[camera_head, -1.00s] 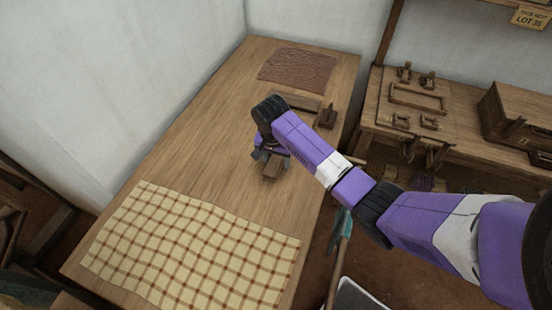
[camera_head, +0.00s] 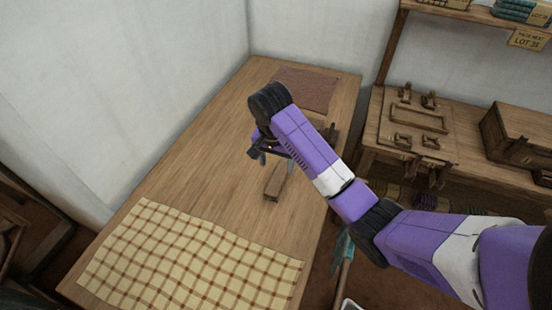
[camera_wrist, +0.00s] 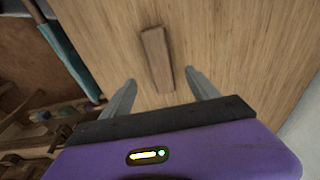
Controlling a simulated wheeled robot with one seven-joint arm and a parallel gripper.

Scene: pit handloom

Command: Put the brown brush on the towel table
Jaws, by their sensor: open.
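A brown brush (camera_head: 276,184), a narrow wooden block shape, lies on the wooden table (camera_head: 200,150) just behind the yellow checked towel (camera_head: 190,262). My gripper (camera_head: 268,158) is above the table near the brush's far end. The brush is apart from the fingers. The brush's underside is hidden.
A reddish-brown mat (camera_head: 306,88) lies at the table's far end. Other wooden pieces there are partly hidden behind my arm. A workbench with a wooden frame (camera_head: 418,118) and a wooden chest (camera_head: 520,140) stands at right. The table's left side is clear.

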